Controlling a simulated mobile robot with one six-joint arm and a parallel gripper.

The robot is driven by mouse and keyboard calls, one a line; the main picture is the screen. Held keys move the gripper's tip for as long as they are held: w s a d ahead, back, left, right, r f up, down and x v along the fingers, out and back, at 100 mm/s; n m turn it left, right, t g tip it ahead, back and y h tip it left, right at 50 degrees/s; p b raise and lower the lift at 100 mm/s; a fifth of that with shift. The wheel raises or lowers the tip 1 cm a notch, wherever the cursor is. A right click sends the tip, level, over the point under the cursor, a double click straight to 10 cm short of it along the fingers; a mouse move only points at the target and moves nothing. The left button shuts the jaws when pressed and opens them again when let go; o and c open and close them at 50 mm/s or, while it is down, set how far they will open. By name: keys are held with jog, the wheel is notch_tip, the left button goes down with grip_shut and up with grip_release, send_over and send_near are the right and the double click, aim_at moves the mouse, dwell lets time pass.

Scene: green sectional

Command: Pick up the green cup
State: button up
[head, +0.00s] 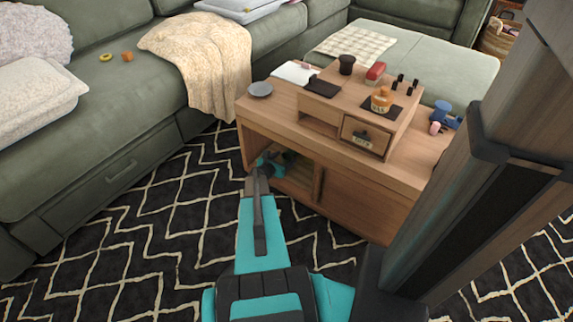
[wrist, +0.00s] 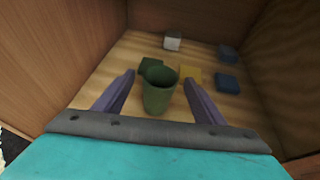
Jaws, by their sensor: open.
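The green cup (wrist: 159,95) stands upright on the floor of a wooden compartment in the wrist view, its open rim facing up. My gripper (wrist: 163,84) is open, with one finger to the left and one to the right of the cup; whether either touches it I cannot tell. In the head view my gripper (head: 265,162) reaches into the open left compartment of the wooden table (head: 290,133). The green cup cannot be made out in the head view.
Compartment walls (wrist: 60,50) rise close on both sides. A grey plate (head: 260,89) sits on the tabletop. A sofa (head: 110,110) stands left.

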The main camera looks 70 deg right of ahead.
aim_at(289, 155)
jog(key=shift+s+d+f, duration=0.1)
jog(key=shift+d+f, duration=0.05)
jog(key=shift+d, duration=0.25)
jog(key=shift+b+x, duration=1.25)
jog(key=shift+x, duration=1.35)
jog(key=c, duration=1.1)
